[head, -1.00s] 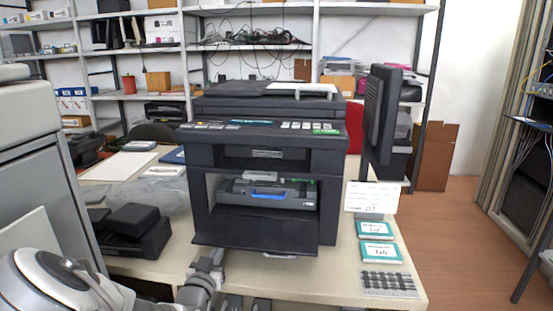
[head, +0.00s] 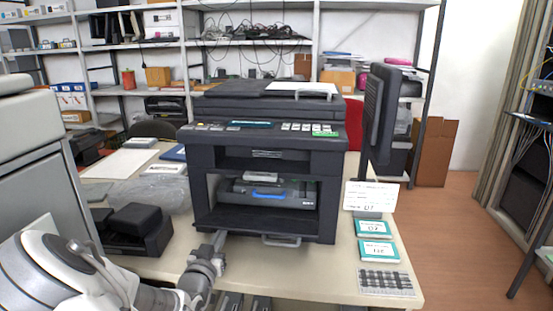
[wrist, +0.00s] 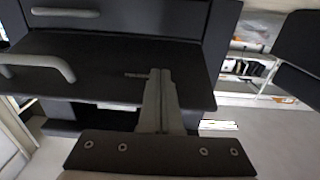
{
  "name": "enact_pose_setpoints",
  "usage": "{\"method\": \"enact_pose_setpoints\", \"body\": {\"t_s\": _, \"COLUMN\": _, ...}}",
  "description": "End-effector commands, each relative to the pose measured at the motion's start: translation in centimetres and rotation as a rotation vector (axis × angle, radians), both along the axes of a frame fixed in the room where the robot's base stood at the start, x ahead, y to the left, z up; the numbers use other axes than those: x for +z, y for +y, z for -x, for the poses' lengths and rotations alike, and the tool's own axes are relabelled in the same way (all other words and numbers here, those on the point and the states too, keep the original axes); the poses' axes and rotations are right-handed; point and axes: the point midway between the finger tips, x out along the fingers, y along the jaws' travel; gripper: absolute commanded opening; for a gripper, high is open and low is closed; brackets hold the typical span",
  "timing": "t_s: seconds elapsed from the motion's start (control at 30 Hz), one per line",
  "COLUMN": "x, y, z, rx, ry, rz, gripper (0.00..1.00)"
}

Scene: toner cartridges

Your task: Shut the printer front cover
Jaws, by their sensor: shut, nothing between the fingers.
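The black printer (head: 265,150) stands on the table with its front cover (head: 250,224) open. The cover is a dark flap hinged low on the front, seen almost edge-on in the head view. A toner cartridge (head: 268,191) with a blue handle sits inside the opening. My gripper (head: 219,238) is at the underside of the cover, left of its middle, with the tips partly hidden by it. In the wrist view my shut, empty gripper (wrist: 160,73) overlaps the dark cover panel (wrist: 110,62); whether it touches cannot be told. A light handle (wrist: 45,64) shows beside it.
A dark upright panel (head: 381,115) stands right of the printer. A black device (head: 136,230) sits at the left.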

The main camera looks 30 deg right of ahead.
Motion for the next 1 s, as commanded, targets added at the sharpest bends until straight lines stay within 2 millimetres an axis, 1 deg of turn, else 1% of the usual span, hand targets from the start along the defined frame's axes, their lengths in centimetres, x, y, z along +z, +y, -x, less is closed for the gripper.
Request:
{"method": "enact_pose_setpoints", "body": {"t_s": 0.17, "x": 0.2, "y": 0.0, "z": -0.1, "rx": 0.000, "ry": -0.001, "rz": 0.000, "gripper": 0.00}}
{"method": "enact_pose_setpoints", "body": {"t_s": 0.6, "x": 2.7, "y": -0.7, "z": -1.0, "rx": 0.000, "ry": -0.001, "rz": 0.000, "gripper": 0.00}}
{"method": "enact_pose_setpoints", "body": {"t_s": 1.0, "x": 2.7, "y": -0.8, "z": -1.1, "rx": 0.000, "ry": -0.001, "rz": 0.001, "gripper": 0.00}}
